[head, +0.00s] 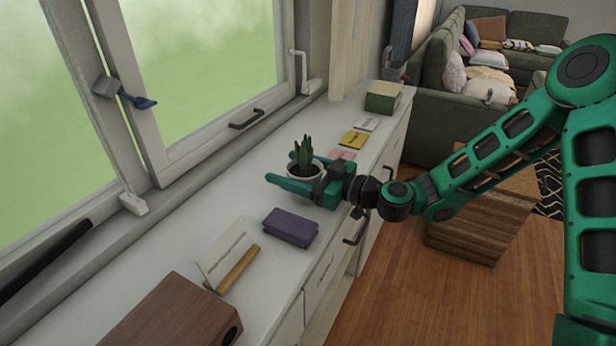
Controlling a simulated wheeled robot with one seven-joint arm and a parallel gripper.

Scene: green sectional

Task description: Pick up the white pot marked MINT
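A small white pot (303,173) with an upright green plant (303,152) stands on the white counter below the window. No MINT marking can be read on it from here. My gripper (292,175) reaches in from the right at counter height. One green finger runs along the near side of the pot and hides its lower part. The other finger is mostly hidden behind the pot. The pot is between the fingers, but whether they touch it cannot be told. The pot looks upright, and no gap below it can be made out.
A purple case (290,227), a pale booklet (226,254), a wooden roller-like stick (238,269) and a brown wooden box (172,315) are on the near counter. Beyond the pot lie a pink card (343,154), a yellow card (353,140) and a green box (382,97). Window handles project at left.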

